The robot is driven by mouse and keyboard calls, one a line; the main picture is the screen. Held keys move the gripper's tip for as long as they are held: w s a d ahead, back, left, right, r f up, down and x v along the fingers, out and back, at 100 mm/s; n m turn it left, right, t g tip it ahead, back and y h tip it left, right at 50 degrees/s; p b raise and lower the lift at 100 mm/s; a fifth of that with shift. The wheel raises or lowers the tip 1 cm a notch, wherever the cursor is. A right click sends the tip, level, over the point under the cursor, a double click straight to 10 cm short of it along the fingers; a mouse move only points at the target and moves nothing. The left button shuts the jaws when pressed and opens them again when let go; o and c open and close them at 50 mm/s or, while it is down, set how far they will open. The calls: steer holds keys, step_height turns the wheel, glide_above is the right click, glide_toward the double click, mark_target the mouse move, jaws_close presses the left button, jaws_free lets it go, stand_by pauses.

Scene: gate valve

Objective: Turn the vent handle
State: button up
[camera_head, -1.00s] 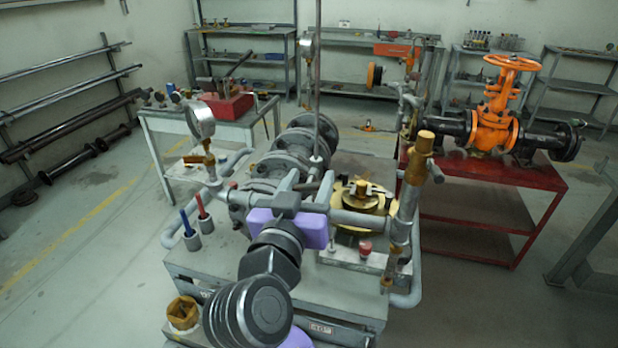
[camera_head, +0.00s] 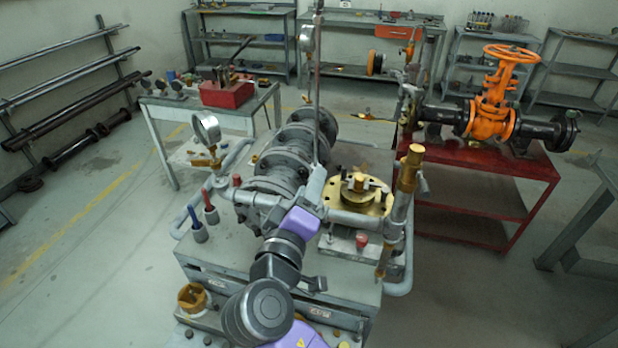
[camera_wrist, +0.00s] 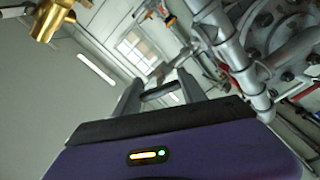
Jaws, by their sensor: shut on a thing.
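My gripper (camera_head: 316,186), with its purple body, is at the middle of the pipe assembly, beside the base of a tall thin upright rod. In the wrist view its two grey fingers (camera_wrist: 160,88) stand either side of a short dark bar, which I take to be the vent handle (camera_wrist: 160,92). The gripper is shut on it. In the head view my own wrist and fingers largely hide the handle, so its exact angle cannot be told. The grey flanged pipe body (camera_head: 283,165) lies just behind and left of the gripper.
A brass flange (camera_head: 345,197) and an upright brass-topped pipe (camera_head: 408,185) stand close on the right. A pressure gauge (camera_head: 206,130) stands on the left. An orange gate valve (camera_head: 492,118) sits on a red bench (camera_head: 480,168). Open floor lies left.

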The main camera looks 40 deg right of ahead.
steer(key=shift+r+n+p, duration=0.1)
steer(key=shift+n+p, duration=0.75)
steer(key=shift+n, duration=0.35)
steer(key=o, duration=1.3)
steer(key=shift+o, duration=0.2)
steer(key=b+v, duration=0.2)
steer(key=v, duration=0.5)
steer(key=shift+s+a, duration=0.25)
steer(key=shift+a, duration=0.1)
steer(key=shift+w, duration=0.1)
